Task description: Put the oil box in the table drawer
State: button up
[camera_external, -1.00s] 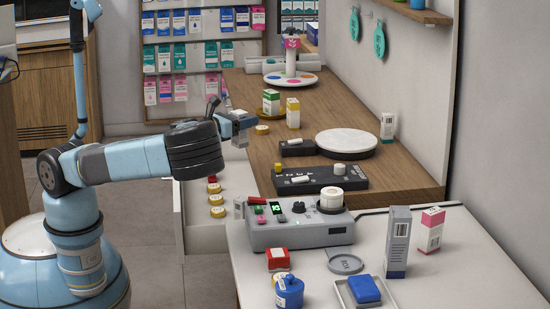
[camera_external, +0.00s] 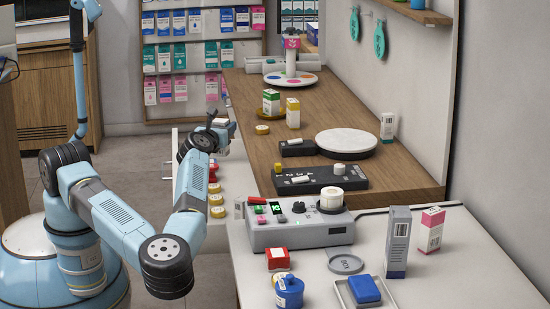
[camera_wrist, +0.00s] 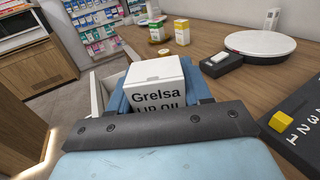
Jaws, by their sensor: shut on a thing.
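The oil box (camera_wrist: 155,85) is white with dark "Grelsa LIP OIL" lettering. In the wrist view it sits between my blue fingers. My gripper (camera_external: 222,128) is shut on it, beside the left edge of the wooden counter and above the open table drawer. I cannot clearly make out the box in the external view. The white table drawer (camera_external: 238,180) is pulled out to the left under the counter. It holds a row of small round jars (camera_external: 217,199). Its white wall also shows left of the box in the wrist view (camera_wrist: 97,95). My arm hides part of the drawer.
On the wooden counter (camera_external: 265,185) stand a green-and-white box (camera_external: 271,102), a yellow-and-white box (camera_external: 293,113), a round white plate (camera_external: 346,142) and a black panel (camera_external: 318,182). A grey device (camera_external: 298,229) stands on the nearer white table, close to the drawer.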

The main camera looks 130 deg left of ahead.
aim_at(215, 123)
jog(key=shift+s+d+r+n+g+h, duration=0.3)
jog(key=shift+d+r+n+g, duration=0.15)
jog(key=shift+d+g, duration=0.2)
jog(key=shift+s+d+r+n+g+h, duration=0.2)
jog(key=shift+d+r+n+g+h, duration=0.1)
jog(key=shift+d+r+n+g, duration=0.25)
jog(key=shift+d+r+n+g+h, duration=1.55)
jog(key=shift+d+r+g, duration=0.75)
jog(key=shift+d+r, duration=1.65)
notch_tip(215, 123, down, 22)
jog(key=shift+s+a+r, duration=0.15)
jog(key=shift+s+a, duration=0.15)
jog(key=shift+a, duration=0.05)
notch_tip(215, 123, down, 8)
jog(key=shift+f, duration=0.3)
